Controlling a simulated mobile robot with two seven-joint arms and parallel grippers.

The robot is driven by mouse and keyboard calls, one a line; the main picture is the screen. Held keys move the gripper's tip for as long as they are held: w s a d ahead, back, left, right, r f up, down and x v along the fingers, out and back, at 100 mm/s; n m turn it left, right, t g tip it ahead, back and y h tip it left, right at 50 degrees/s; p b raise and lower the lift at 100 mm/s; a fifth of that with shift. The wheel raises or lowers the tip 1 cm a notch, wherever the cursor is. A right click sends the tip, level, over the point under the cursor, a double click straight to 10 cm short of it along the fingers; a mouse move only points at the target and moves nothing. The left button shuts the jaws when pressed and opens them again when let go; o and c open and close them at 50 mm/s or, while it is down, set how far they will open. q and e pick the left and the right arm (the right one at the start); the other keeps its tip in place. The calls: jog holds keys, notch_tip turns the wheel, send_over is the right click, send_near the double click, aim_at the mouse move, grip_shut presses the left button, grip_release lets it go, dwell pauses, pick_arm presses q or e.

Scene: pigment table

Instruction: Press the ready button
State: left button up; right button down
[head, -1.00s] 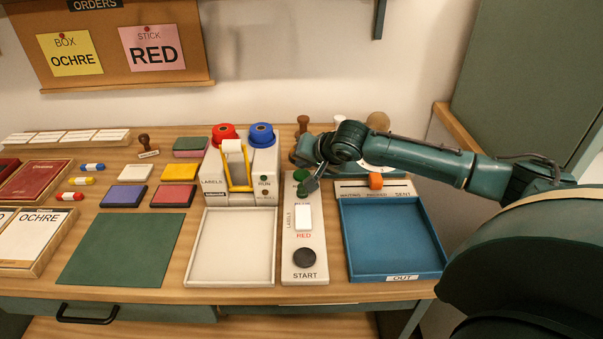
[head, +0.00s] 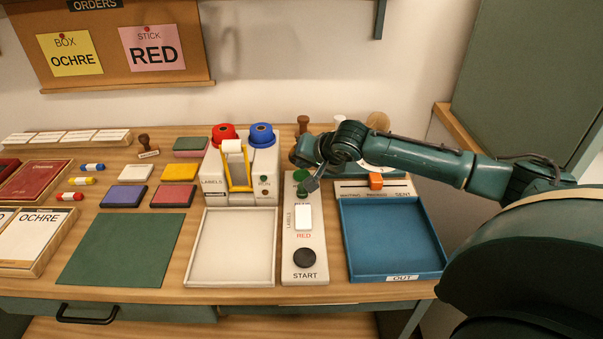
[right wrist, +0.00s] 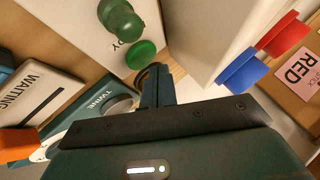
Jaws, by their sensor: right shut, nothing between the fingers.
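The narrow pale panel (head: 318,247) carries green round parts near its far end. A flat green button (right wrist: 141,54) shows in the right wrist view beside lettering ending in "DY". A taller green rounded part (right wrist: 122,18) stands on the other side of that lettering. In the head view the green parts (head: 300,175) are partly beside my fingers. My right gripper (head: 311,186) is shut and empty, just right of the green parts. In the right wrist view its fingers (right wrist: 155,78) are close to the flat button; contact cannot be told. My left gripper is not in view.
The black START button (head: 304,258) and white label (head: 303,217) are nearer on the panel. The blue OUT tray (head: 395,278) lies right, the white tray (head: 232,282) left. The orange block (head: 376,181) and the label machine (head: 213,180) flank the panel's far end.

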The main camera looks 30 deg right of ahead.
jog(key=shift+f, duration=0.15)
dwell(0.3)
jog(key=shift+f, duration=0.3)
jog(key=shift+f, duration=0.45)
dwell(0.4)
jog(key=shift+r+p, duration=0.9)
jog(key=shift+p, duration=0.35)
